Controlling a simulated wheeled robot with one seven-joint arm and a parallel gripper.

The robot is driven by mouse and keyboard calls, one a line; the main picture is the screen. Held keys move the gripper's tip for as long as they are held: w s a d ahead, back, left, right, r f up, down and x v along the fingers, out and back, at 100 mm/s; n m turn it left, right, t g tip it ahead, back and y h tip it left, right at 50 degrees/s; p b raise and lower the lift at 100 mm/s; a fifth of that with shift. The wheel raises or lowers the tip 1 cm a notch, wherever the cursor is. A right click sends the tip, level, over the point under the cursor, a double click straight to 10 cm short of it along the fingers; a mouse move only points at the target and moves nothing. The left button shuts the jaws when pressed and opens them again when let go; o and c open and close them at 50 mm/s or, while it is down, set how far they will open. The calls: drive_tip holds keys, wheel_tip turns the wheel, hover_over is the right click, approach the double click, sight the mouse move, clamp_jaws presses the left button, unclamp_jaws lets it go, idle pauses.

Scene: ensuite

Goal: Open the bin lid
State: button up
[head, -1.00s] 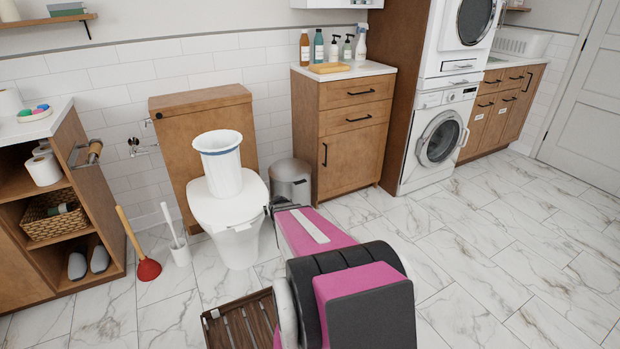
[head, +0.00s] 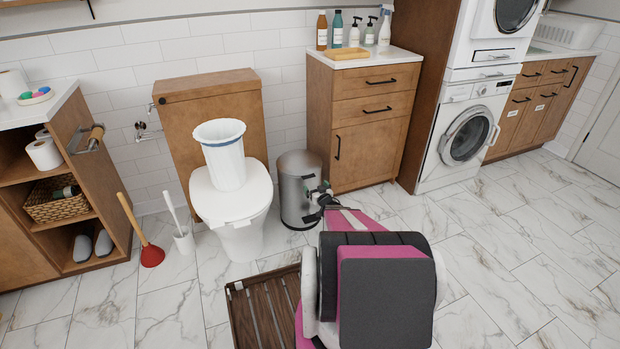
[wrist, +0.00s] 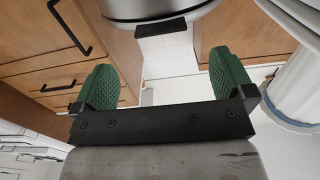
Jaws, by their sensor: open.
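The bin (head: 296,207) is a silver metal cylinder standing on the floor between the toilet and the wooden cabinet. Its lid (head: 299,161) looks shut. In the wrist view my gripper (wrist: 162,66) is open, with nothing between the fingers. The bin (wrist: 160,8) shows at the top edge there, with a dark tab (wrist: 161,28) at its rim, beyond the fingertips and between their lines. I cannot tell whether a finger touches the bin.
The toilet (head: 236,205) with a white blue-rimmed basket (head: 223,155) on it stands left of the bin. The cabinet (head: 350,145) is close on the right. A dark slatted mat (head: 265,310) lies in front. A plunger (head: 150,255) stands left. The floor at right is clear.

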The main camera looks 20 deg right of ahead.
sight(309, 176)
drive_tip(key=w, duration=0.9)
drive_tip(key=shift+a, duration=0.15)
drive_tip(key=c, duration=1.3)
